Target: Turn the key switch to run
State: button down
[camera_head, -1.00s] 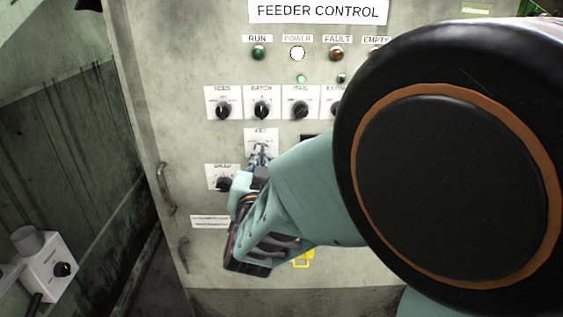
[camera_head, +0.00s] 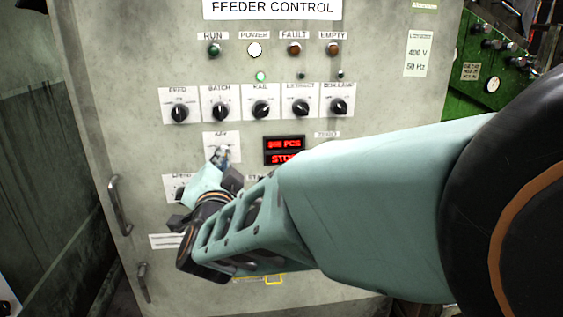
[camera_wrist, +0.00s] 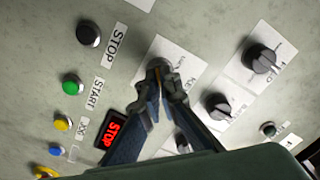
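The key switch sits on a white plate (camera_head: 213,139) below the row of selector knobs on the feeder control panel. My gripper (camera_head: 221,155) is at this plate, with its fingertips at the switch. In the wrist view the plate (camera_wrist: 184,57) shows around the fingertips, and my gripper (camera_wrist: 164,78) is closed in on the key in the middle of it. The fingers hide most of the key, so its exact angle is hard to read. The red display (camera_head: 284,151) right of the switch reads STOP, which also shows in the wrist view (camera_wrist: 114,127).
Selector knobs (camera_head: 260,108) sit above the switch, close to the fingers. The black stop button (camera_wrist: 88,34) and green start button (camera_wrist: 72,84) are on the left in the wrist view. Another knob plate (camera_head: 173,189) is partly behind my gripper. The RUN lamp (camera_head: 214,50) looks dark green.

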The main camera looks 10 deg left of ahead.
dwell(0.3)
jog(key=c, duration=2.2)
grip_release()
jog(key=shift+r+p, duration=0.1)
jog(key=shift+p, duration=0.3)
